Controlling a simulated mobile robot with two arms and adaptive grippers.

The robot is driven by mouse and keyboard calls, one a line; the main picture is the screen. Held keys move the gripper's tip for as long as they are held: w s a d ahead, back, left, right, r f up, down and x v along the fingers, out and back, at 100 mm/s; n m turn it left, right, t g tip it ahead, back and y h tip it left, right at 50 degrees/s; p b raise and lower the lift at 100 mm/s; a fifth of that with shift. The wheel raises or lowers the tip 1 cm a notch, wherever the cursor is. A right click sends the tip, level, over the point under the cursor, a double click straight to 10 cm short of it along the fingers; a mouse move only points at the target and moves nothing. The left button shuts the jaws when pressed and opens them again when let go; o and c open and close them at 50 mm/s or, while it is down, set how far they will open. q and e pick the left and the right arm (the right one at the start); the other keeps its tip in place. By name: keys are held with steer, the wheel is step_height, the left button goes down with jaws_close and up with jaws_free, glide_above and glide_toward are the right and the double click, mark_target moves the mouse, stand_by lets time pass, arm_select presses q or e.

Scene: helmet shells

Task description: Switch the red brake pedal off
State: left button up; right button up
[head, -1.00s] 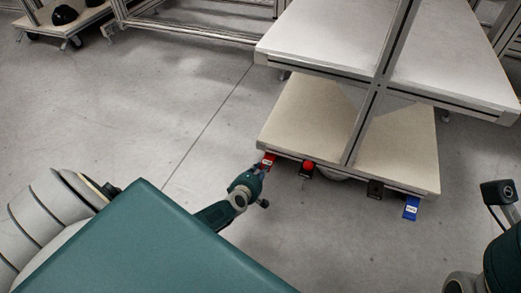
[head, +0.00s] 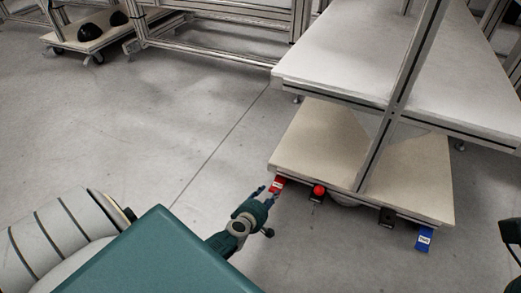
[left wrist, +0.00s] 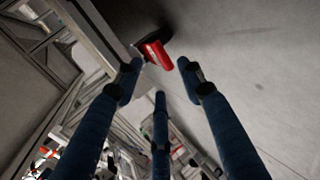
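The red brake pedal (head: 277,184) with a white label sticks out at the left front corner of the cart's lower shelf. It also shows in the left wrist view (left wrist: 158,55), just beyond my fingertips. My left gripper (head: 264,194) is beside it, low in front of the cart. In the left wrist view its blue fingers (left wrist: 158,78) are spread apart with nothing between them, and the pedal lies past the gap. I cannot tell whether a finger touches the pedal. Only a dark part of my right arm shows at the right edge of the head view; its gripper is not visible.
A red round knob on a dark block (head: 318,192) sits right of the pedal. A dark pedal (head: 387,217) and a blue labelled pedal (head: 424,239) are farther right along the lower shelf (head: 330,140). Open floor (head: 190,120) lies left. Another cart with black shells (head: 90,32) stands behind.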

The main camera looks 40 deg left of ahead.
arm_select(q)
steer(key=v, duration=0.7)
steer(key=shift+s+r, duration=0.25)
steer(key=shift+s, duration=0.05)
